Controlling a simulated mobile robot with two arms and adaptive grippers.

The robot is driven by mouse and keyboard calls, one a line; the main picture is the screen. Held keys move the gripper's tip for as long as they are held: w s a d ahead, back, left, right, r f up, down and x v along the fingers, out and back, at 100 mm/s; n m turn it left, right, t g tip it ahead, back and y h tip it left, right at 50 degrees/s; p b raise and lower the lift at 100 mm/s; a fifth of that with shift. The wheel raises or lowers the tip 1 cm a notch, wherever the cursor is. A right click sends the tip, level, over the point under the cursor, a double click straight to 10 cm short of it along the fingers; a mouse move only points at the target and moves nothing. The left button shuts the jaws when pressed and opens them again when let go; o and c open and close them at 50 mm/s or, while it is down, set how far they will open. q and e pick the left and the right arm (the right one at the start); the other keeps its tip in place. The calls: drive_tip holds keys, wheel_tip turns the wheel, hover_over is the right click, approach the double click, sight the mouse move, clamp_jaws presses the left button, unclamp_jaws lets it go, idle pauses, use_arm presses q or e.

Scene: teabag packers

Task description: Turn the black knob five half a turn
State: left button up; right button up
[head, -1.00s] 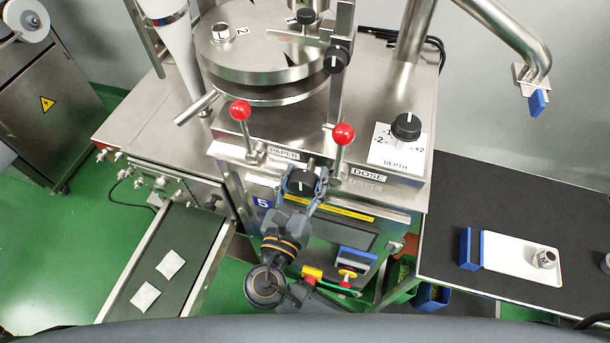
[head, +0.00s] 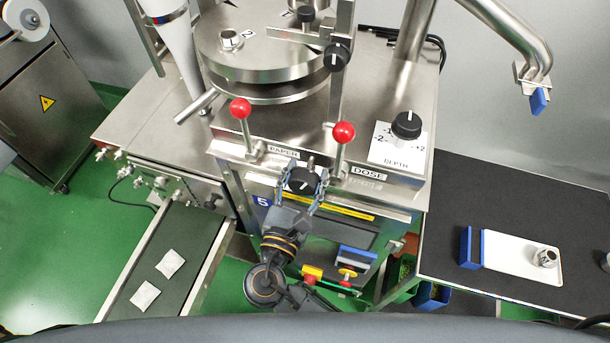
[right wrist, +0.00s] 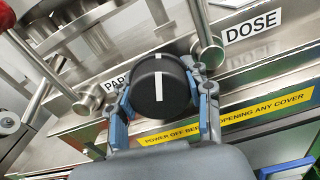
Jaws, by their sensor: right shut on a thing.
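The black knob five (head: 302,181) sits on the machine's front face, beside a blue label with a 5 (head: 263,201). My right gripper (head: 305,186) is shut on it, with one finger on each side. In the right wrist view the knob (right wrist: 161,88) lies between the blue-padded fingers (right wrist: 162,106), and its white pointer line runs nearly upright in the picture. My left gripper is not in view.
Two red-tipped levers (head: 343,132) stand just above the knob. A DEPTH knob (head: 406,125) is to the right. A conveyor with two teabag packets (head: 170,264) runs at the lower left. A white tray (head: 510,255) lies on the dark right table.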

drive_tip(key=shift+m+b, duration=0.3)
drive_tip(key=shift+m, duration=0.8)
drive_tip(key=o, duration=0.9)
drive_tip(key=shift+s+a, duration=0.1)
drive_tip(key=shift+s, duration=0.25)
drive_tip(key=v, duration=1.1)
drive_tip(key=shift+s+r, duration=0.1)
